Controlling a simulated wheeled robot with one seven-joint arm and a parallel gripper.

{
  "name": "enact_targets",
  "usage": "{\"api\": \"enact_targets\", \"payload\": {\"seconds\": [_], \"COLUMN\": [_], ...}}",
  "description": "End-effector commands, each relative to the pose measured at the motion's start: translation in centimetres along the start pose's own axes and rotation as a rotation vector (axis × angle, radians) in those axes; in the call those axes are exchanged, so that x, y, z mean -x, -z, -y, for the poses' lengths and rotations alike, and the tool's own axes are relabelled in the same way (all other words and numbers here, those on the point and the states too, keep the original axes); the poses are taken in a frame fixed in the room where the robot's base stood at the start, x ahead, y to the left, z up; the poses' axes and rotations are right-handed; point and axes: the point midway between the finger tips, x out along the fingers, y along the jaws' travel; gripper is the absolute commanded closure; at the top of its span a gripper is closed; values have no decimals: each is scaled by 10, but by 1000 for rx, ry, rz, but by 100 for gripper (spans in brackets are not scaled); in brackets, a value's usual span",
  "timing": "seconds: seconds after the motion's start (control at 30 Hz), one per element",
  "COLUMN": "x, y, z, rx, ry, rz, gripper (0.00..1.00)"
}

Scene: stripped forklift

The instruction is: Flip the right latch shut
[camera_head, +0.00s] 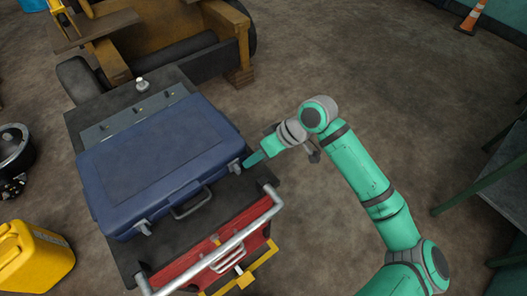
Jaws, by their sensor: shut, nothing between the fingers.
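A closed blue case (160,155) lies on a dark cart top. Its front edge has a handle (190,204) between two small grey latches. The right latch (235,168) is at the right end of that edge, and the left latch (143,228) at the left end. I cannot tell at this size whether the right latch is up or down. My gripper (250,161) comes from the right, its tip just right of the right latch. It is shut and empty. I cannot tell whether it touches the latch or the case.
A grey bar handle (225,247) and red panel (222,240) stand at the cart's front. A small light-coloured object (142,84) sits behind the case. The stripped forklift (180,40) is behind. A yellow canister (35,258) stands left and a green bench (490,180) right. Floor right of the cart is clear.

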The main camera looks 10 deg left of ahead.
Motion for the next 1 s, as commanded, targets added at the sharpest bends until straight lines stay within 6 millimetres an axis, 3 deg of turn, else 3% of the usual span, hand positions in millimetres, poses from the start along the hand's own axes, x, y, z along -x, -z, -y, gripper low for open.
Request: {"api": "enact_targets", "payload": {"seconds": [0.17, 0.53, 0.8, 1.0], "x": [-4, -5, -18, -19], "y": [0, -1, 0, 0], "z": [9, 11, 35, 36], "rx": [0, -2, 1, 0], "ry": [0, -1, -1, 1], "rz": [0, 0, 0, 1], "gripper": [100, 100, 100, 100]}}
